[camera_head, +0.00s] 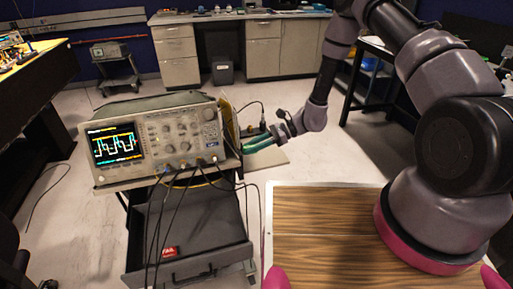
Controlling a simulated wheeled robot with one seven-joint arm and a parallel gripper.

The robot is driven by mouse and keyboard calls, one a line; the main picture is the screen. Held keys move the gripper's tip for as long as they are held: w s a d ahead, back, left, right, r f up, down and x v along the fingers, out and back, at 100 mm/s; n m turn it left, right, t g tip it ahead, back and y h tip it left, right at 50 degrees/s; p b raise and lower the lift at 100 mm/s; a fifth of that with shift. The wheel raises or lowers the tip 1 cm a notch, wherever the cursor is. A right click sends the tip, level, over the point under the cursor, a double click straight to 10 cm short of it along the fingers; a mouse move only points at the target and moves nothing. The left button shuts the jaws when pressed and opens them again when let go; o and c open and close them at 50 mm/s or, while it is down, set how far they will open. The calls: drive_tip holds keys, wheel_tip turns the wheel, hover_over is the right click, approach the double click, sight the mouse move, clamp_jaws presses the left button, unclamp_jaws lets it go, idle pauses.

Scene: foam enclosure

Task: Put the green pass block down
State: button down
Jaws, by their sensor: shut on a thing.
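My gripper (258,144) is at the end of my arm, just right of the oscilloscope. It points left, and two green-teal pieces show at its end. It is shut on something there. The green pass block cannot be made out clearly from the green parts, as it is small and partly hidden by the oscilloscope's side. The oscilloscope (160,137), with a lit waveform screen, stands on a cart. An open dark drawer (200,262) below it holds a small red block (169,252) with pale marking.
Several black cables (183,205) hang from the oscilloscope's front over the drawer. A wood-patterned board (325,215) with a pale rim lies at the lower right. A bench (40,75) is at the left, and cabinets (262,58) stand at the back. Open floor lies between.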

drive_tip(key=w+r+m+t, duration=0.1)
drive_tip(key=w+m+t, duration=0.65)
drive_tip(key=w, duration=0.55)
drive_tip(key=shift+m+t+h, duration=0.25)
drive_tip(key=shift+t+h, duration=0.15)
drive_tip(key=shift+t, duration=0.35)
drive_tip(key=f, duration=0.1)
drive_tip(key=d+f, duration=0.1)
drive_tip(key=f, duration=0.1)
drive_tip(key=w+f, duration=0.1)
drive_tip(key=f, duration=0.1)
drive_tip(key=shift+d+f, duration=0.15)
drive_tip(key=shift+f, duration=2.25)
drive_tip(key=shift+f, duration=0.1)
drive_tip(key=c, duration=0.7)
unclamp_jaws()
drive_tip(key=shift+o, duration=0.2)
